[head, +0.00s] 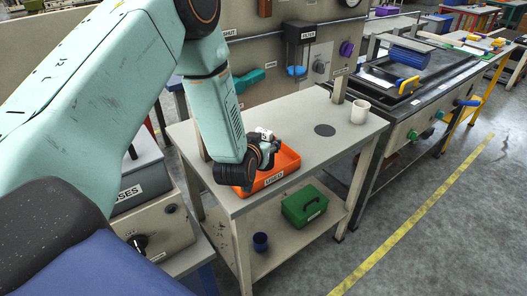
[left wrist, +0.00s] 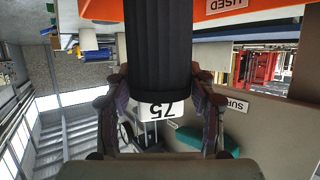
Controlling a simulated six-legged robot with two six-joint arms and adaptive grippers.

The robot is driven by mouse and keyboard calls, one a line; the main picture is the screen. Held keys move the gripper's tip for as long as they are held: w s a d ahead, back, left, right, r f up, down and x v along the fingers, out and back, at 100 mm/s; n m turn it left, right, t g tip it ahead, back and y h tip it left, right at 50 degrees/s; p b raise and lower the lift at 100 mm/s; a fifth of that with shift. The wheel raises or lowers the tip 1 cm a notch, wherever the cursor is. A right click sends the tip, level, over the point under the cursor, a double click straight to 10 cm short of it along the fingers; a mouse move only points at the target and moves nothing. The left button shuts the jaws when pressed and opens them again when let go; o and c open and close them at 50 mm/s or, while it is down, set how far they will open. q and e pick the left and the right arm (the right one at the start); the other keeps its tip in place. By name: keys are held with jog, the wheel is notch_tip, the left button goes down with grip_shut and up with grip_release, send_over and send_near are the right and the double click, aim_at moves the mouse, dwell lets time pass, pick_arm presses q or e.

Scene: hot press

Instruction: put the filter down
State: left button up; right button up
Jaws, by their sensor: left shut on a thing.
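The filter shows in the left wrist view as a black ribbed cylinder (left wrist: 160,45) with a white part marked 75 (left wrist: 157,108). My left gripper (left wrist: 160,100) is shut on it, one finger at each side. In the head view the gripper (head: 264,146) is over the orange tray labelled USED (head: 285,168), near its left side. A white bit of the filter (head: 264,133) shows there; its black body is mostly hidden. I cannot tell whether the filter touches the tray floor. The tray's rim also shows in the left wrist view (left wrist: 280,8). My right gripper is not in view.
The tray stands on a pale workbench (head: 300,112). A dark round spot (head: 325,130) and a white mug (head: 360,111) are to its right. A green box (head: 304,206) and a dark blue cup (head: 260,242) are on the lower shelf. An upright panel (head: 257,47) stands behind.

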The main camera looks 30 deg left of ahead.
pick_arm(q)
jog(key=f, duration=0.2)
jog(key=shift+s+a+f, duration=0.15)
jog(key=shift+a+f, duration=0.1)
jog(key=shift+f, duration=0.05)
jog(key=shift+w+a+f, duration=0.1)
jog(key=shift+w+f, duration=0.1)
jog(key=shift+w, duration=0.05)
jog(key=shift+d, duration=0.25)
jog(key=shift+s+f+b, duration=0.1)
jog(key=shift+s+b, duration=0.05)
jog(key=shift+b, duration=0.15)
jog(key=o, duration=1)
jog(key=shift+a, duration=0.1)
jog(key=o, duration=0.3)
jog(key=shift+f, duration=0.15)
jog(key=shift+o, duration=0.2)
